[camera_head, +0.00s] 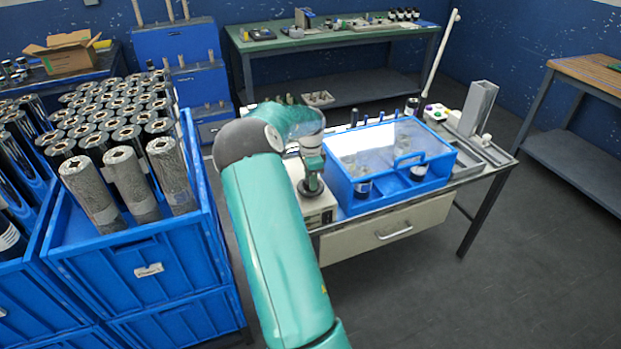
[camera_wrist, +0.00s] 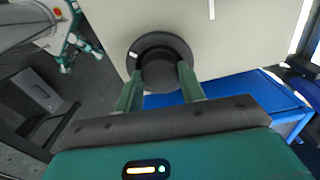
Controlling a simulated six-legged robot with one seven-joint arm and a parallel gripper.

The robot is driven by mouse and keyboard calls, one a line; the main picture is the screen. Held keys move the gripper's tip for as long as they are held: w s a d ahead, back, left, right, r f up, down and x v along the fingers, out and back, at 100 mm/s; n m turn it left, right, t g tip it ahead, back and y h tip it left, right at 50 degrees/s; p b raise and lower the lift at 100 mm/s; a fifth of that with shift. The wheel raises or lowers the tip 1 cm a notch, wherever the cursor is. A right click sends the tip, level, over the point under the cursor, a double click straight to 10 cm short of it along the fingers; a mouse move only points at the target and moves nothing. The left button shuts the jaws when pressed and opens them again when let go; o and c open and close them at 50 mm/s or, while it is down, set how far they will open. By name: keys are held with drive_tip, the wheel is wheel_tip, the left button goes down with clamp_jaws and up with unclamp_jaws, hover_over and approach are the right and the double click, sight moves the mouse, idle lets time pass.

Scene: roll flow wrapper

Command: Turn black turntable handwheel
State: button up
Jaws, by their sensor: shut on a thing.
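The black handwheel (camera_wrist: 160,50) is a round disc with a raised hub, near the top middle of the wrist view. My gripper (camera_wrist: 160,78) has its two green fingers on either side of the hub, shut on it. In the head view the handwheel (camera_head: 311,187) shows as a dark disc on the front of a pale machine (camera_head: 318,210), just under my wrist. My arm hides part of the machine, and the fingertips are hard to make out there.
A blue bin with a clear lid (camera_head: 350,207) stands right beside the machine on the table. A drawer with a handle (camera_head: 385,232) is below. Blue crates (camera_head: 150,265) of upright rolls stand left of my arm. Grey floor (camera_head: 480,285) is open at the right.

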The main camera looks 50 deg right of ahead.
drive_tip(key=shift+n, duration=0.3)
drive_tip(key=n, duration=1.4)
drive_tip(key=shift+n, duration=2.5)
drive_tip(key=o, duration=1)
